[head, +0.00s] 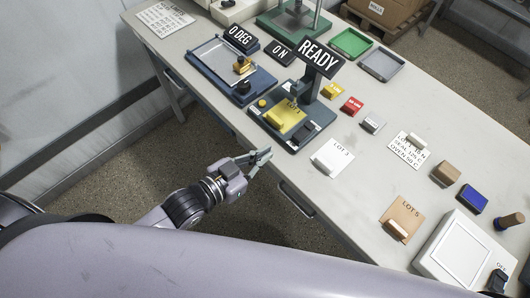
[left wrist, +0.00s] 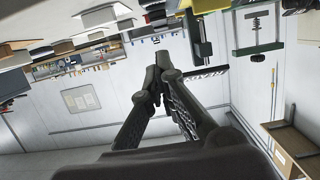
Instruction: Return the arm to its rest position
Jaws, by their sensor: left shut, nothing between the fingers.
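My left gripper (head: 260,157) is in the head view at the near edge of the table (head: 240,108), in front of it and clear of the things on it. Its fingers are together with nothing between them. In the left wrist view the gripper (left wrist: 158,75) shows large in the middle, with the fingers meeting at the tips. The wrist picture looks tilted, with the table things along its top. My right gripper cannot be made out in either view.
On the table are a "0 DEG" device (head: 250,85), a "READY" device (head: 320,127) with a yellow card, a white "LOT 3" card (head: 330,160) and a brown "LOT 5" card (head: 402,215). Green (head: 351,42) and grey (head: 381,64) trays stand behind. Floor (head: 110,185) is free left of my arm.

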